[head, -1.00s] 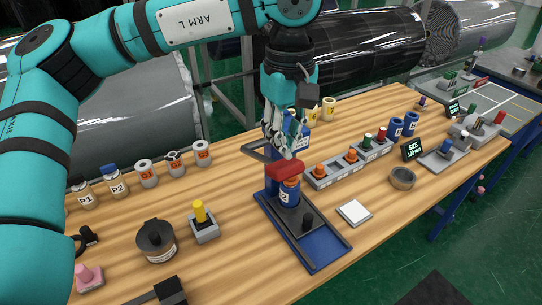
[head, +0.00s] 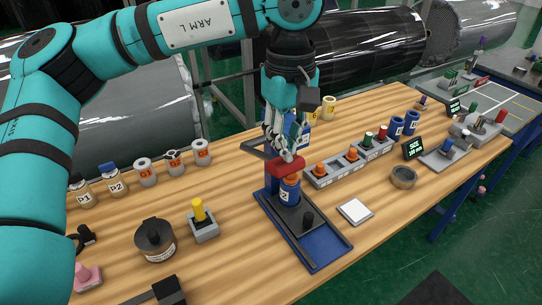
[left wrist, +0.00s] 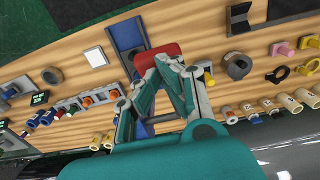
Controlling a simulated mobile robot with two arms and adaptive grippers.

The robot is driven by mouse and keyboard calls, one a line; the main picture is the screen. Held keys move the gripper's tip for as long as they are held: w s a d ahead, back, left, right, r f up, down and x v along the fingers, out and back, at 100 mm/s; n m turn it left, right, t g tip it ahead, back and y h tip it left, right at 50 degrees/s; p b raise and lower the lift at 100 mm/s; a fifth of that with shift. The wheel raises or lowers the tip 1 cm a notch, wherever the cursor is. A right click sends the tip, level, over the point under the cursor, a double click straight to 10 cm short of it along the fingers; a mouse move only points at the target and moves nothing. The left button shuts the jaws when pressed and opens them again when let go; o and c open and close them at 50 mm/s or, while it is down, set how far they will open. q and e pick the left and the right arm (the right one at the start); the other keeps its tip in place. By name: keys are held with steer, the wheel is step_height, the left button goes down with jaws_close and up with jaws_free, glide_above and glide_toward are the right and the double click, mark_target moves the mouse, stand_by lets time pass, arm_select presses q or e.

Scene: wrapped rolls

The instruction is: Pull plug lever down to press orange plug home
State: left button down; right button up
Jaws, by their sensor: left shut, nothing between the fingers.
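The press has a dark blue base (head: 334,257) and a lever with a red handle (head: 287,166). A blue cylinder (head: 290,193) with a white label stands upright in it. The orange plug (head: 291,179) shows at its top, just below the red handle, which partly hides it. My left gripper (head: 285,153) points down, shut and empty, with its fingertips at the top of the handle. In the left wrist view the fingertips (left wrist: 160,62) are close together beside the red handle (left wrist: 158,52); whether they touch it is unclear. My right gripper is out of view.
A grey block row (head: 347,163) with orange, green and red plugs stands right of the press. A white square pad (head: 355,211) and a round ring (head: 403,177) lie nearby. A yellow-knobbed block (head: 203,222) and a dark canister (head: 155,241) stand at left.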

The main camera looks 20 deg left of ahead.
mark_target(289, 175)
arm_select(q)
steer(key=shift+d+f+b, duration=0.1)
steer(key=shift+f+b, duration=0.3)
steer(key=shift+f, duration=0.35)
steer(key=shift+s+d+f+b, duration=0.15)
steer(key=shift+f+b, duration=0.95)
steer(key=shift+f, duration=0.25)
steer(key=shift+s+d+f+b, duration=0.15)
steer(key=shift+f+b, duration=1)
steer(key=shift+f, duration=0.05)
steer(key=shift+f+b, duration=1.05)
steer(key=shift+f, duration=0.3)
